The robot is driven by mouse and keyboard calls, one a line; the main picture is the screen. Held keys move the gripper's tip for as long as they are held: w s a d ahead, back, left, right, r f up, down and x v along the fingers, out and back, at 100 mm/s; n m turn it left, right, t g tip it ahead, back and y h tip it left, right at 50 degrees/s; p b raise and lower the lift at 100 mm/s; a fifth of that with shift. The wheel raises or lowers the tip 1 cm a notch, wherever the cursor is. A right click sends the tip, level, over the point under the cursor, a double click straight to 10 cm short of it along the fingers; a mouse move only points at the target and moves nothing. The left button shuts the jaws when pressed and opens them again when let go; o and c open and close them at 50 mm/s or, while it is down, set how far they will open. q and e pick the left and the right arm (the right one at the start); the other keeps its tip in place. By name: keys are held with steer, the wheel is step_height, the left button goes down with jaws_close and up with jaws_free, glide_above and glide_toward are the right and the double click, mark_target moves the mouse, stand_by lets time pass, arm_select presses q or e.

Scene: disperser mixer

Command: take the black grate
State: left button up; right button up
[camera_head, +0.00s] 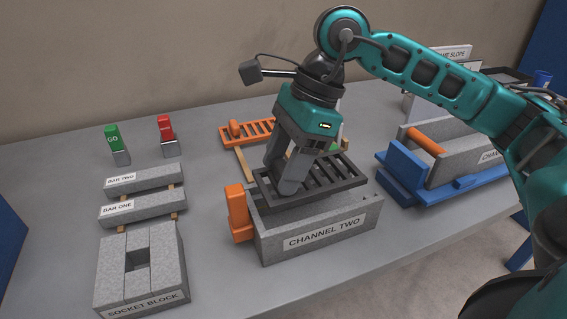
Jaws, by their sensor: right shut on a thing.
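The black grate (325,179) is a dark slotted panel at the top of the grey channel labelled CHANNEL TWO (320,230). It looks slightly tilted; I cannot tell whether it touches the channel's rim. My right gripper (287,190) points down from above and is shut on the grate near its left part. The fingers hide some of the grate's slats. My left gripper is not in view.
An orange grate (255,133) lies behind the channel, and an orange block (239,213) stands at its left end. A socket block (168,262) and two grey bars (143,205) are on the left. A blue fixture (404,163) with another channel is on the right.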

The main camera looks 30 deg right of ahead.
steer(key=shift+r+p, duration=0.6)
steer(key=shift+r, duration=0.4)
steer(key=shift+r+p, duration=0.4)
steer(key=shift+r, duration=0.2)
steer(key=shift+r+p, duration=0.45)
steer(key=shift+r, duration=0.2)
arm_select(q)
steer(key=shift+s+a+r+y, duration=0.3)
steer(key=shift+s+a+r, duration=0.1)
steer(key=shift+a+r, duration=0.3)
arm_select(e)
steer(key=shift+r, duration=0.2)
steer(key=shift+w, duration=0.15)
